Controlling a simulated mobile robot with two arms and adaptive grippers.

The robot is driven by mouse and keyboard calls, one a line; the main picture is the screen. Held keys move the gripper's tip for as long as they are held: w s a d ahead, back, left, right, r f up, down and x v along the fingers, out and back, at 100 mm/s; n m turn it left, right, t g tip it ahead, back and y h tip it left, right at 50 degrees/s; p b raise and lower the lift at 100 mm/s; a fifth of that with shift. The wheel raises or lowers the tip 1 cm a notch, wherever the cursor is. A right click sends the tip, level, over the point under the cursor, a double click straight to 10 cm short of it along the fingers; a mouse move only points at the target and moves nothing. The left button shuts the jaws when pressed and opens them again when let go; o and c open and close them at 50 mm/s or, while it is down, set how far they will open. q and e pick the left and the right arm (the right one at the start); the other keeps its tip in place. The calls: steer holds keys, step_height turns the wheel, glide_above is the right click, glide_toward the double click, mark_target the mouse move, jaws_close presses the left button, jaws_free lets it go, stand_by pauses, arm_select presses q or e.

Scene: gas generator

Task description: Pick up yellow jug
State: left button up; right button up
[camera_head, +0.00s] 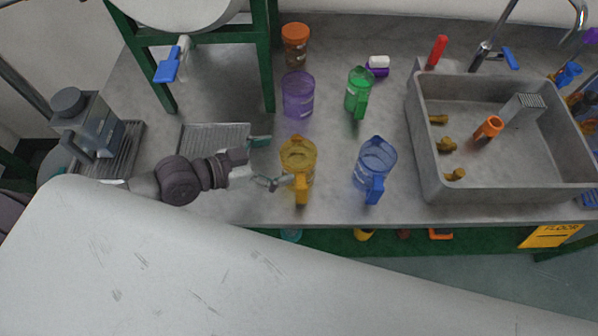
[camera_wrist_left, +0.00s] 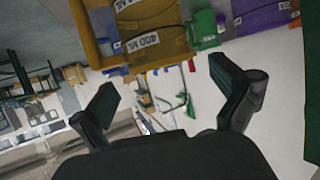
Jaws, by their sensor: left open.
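The yellow jug (camera_head: 297,157) stands upright on the grey counter, its handle facing the front edge. My left gripper (camera_head: 272,162) is open just left of the jug. One finger is toward the back of the counter and the other is near the handle side. In the left wrist view the jug (camera_wrist_left: 150,28) fills the top middle, with "400 ML" labels, beyond the open fingers of the left gripper (camera_wrist_left: 168,100). I cannot tell whether a finger touches it. My right gripper is not in view.
A blue jug (camera_head: 374,165) stands to the right. A purple jug (camera_head: 298,95) and a green jug (camera_head: 358,90) stand behind. A grey sink (camera_head: 420,150) is at right. A green frame (camera_head: 265,60) rises at back left. The counter's front edge is close to the yellow jug.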

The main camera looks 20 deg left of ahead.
mark_target(312, 152)
arm_select(q)
steer(key=x, duration=0.3)
steer(key=shift+w+d+p, duration=0.25)
steer(key=shift+w+p, duration=0.05)
steer(key=shift+p, duration=0.05)
steer(key=shift+f, duration=0.1)
steer(key=shift+s, duration=0.1)
steer(key=c, duration=1.5)
